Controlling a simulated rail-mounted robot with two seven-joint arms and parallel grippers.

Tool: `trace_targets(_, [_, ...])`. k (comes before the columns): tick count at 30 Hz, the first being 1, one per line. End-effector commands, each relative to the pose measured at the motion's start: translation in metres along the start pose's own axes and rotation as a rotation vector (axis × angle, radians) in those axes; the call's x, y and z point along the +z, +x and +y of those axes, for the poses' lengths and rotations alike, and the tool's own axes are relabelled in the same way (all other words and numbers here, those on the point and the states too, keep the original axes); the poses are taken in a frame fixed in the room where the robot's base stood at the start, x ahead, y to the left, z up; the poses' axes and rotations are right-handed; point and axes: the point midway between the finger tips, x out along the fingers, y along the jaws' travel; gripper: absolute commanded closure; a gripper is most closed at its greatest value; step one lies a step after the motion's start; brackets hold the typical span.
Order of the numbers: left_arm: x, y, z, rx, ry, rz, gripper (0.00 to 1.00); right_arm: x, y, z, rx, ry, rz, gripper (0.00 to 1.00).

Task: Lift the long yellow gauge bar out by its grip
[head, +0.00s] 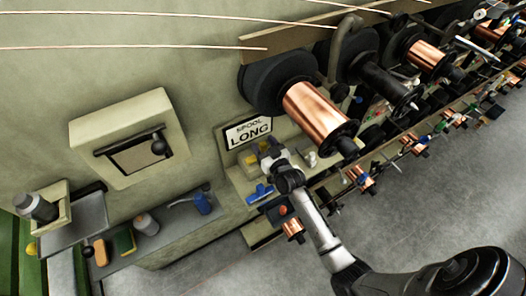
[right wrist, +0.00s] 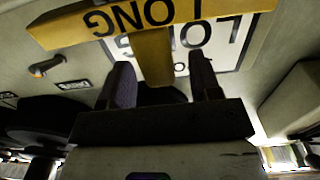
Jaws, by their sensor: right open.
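The long yellow gauge bar (right wrist: 165,16) crosses the top of the right wrist view, with black LONG lettering upside down on it. Its yellow grip (right wrist: 152,58) comes down from the bar toward my right gripper (right wrist: 163,82). That gripper is open, with one dark finger on each side of the grip; I cannot tell whether either finger touches it. In the head view my right gripper (head: 268,154) is at the wall below the SPOOL LONG sign (head: 249,132), and it largely hides the bar there. My left gripper is not in view.
A large copper spool (head: 318,113) hangs just right of my right gripper. A blue object (head: 260,193) lies on the ledge below. Open floor is at lower centre.

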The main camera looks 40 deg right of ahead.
Motion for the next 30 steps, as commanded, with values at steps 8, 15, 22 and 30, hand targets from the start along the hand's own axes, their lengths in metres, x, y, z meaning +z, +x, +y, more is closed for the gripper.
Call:
trace_targets(8, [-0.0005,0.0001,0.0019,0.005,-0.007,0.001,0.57,0.0003,0.0063,-0.0001,0.000,-0.001,-0.001,0.43])
trace_targets(15, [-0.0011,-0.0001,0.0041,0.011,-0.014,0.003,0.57,0.0003,0.0061,-0.0001,0.000,-0.001,-0.001,0.58])
trace_targets(22, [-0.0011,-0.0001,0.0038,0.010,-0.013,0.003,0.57,0.0003,0.0060,-0.0002,0.000,-0.001,-0.001,0.80])
trace_targets(30, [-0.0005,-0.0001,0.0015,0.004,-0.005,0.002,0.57,0.0000,0.0060,-0.0002,0.000,-0.001,0.000,0.97])
